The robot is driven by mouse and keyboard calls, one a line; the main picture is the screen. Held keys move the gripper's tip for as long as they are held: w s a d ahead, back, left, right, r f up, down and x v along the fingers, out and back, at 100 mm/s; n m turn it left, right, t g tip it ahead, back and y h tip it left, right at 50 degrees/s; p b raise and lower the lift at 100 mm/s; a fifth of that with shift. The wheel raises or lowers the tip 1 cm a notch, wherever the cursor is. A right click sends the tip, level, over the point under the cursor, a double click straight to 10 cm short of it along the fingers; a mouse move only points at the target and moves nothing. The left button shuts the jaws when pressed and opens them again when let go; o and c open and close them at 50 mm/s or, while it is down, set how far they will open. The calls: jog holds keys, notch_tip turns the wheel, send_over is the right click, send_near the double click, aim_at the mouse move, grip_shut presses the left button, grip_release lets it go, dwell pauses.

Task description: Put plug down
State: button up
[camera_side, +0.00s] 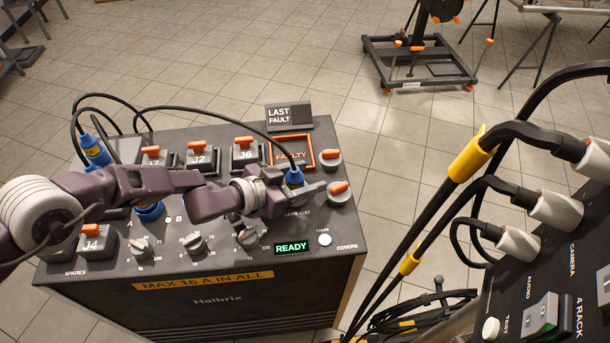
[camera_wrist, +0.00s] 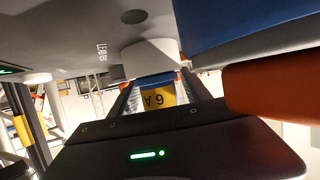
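A blue plug (camera_side: 294,176) with a black cable is at the right end of the dark control box, near the printed words LEAD REST. My gripper (camera_side: 304,191) is at this plug, low over the box top. In the wrist view, the plug's yellow 6 A label (camera_wrist: 158,96) shows between the two fingers of my gripper (camera_wrist: 160,88), which look shut on it. A pale round collar (camera_wrist: 150,59) is just beyond the label, close to the panel. I cannot tell whether the plug touches the panel; my gripper hides its lower part in the side view.
Another blue plug (camera_side: 94,152) stands at the box's back left. A blue socket (camera_side: 149,211), orange-covered switches and knobs crowd the panel. The FAULTY frame (camera_side: 291,152) and LAST FAULT sign (camera_side: 289,116) are behind. A cabled rack (camera_side: 550,290) stands right; floor lies between.

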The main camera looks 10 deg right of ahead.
jog(key=shift+s+a+r, duration=0.1)
jog(key=shift+a+r, duration=0.05)
jog(key=shift+r, duration=0.35)
jog(key=v, duration=1.1)
jog(key=shift+s+a+r, duration=0.15)
jog(key=shift+a, duration=0.15)
